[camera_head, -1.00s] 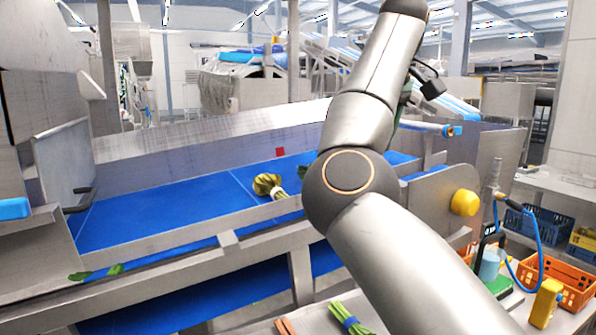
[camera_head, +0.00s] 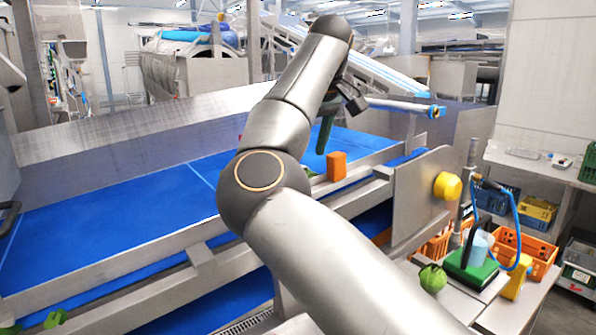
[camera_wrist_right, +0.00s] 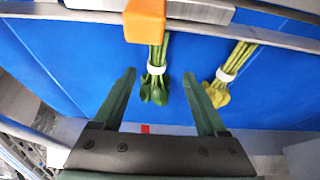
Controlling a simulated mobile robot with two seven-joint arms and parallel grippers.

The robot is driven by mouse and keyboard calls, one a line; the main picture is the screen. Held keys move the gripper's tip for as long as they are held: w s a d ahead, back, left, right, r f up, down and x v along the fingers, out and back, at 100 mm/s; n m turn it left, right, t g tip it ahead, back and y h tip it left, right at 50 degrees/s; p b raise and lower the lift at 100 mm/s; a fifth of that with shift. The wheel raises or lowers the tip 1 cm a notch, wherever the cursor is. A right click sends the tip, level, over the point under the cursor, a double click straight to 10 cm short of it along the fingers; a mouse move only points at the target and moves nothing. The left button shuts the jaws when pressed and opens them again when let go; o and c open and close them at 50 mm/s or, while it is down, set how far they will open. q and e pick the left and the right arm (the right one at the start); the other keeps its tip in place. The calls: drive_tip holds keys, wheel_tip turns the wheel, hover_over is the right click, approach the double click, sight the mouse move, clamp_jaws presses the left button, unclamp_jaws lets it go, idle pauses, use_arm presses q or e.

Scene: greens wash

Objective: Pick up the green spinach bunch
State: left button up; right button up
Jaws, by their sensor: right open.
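The green spinach bunch (camera_wrist_right: 153,90) shows in the right wrist view: dark green leaves, a white band and pale green stems. It lies on the blue belt (camera_wrist_right: 75,60), leaves toward my gripper. My right gripper (camera_wrist_right: 159,74) is open and empty, its two fingers apart with the bunch between them in the picture. I cannot tell the height gap. In the head view, the right gripper (camera_head: 325,134) is over the belt, partly behind its own arm. The bunch is mostly hidden there. My left gripper is not in view.
An orange block (camera_wrist_right: 145,20) overlaps the stem end; it also stands at the belt's front edge in the head view (camera_head: 337,166). A yellow-green bunch (camera_wrist_right: 218,91) lies right of the spinach. A metal rail runs along the belt. A yellow knob (camera_head: 447,186) is at right.

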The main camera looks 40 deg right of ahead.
drive_tip(key=shift+p+x, duration=0.4)
drive_tip(key=shift+x, duration=2.2)
drive_tip(key=shift+d+f, duration=0.15)
drive_tip(key=shift+d, duration=0.1)
clamp_jaws()
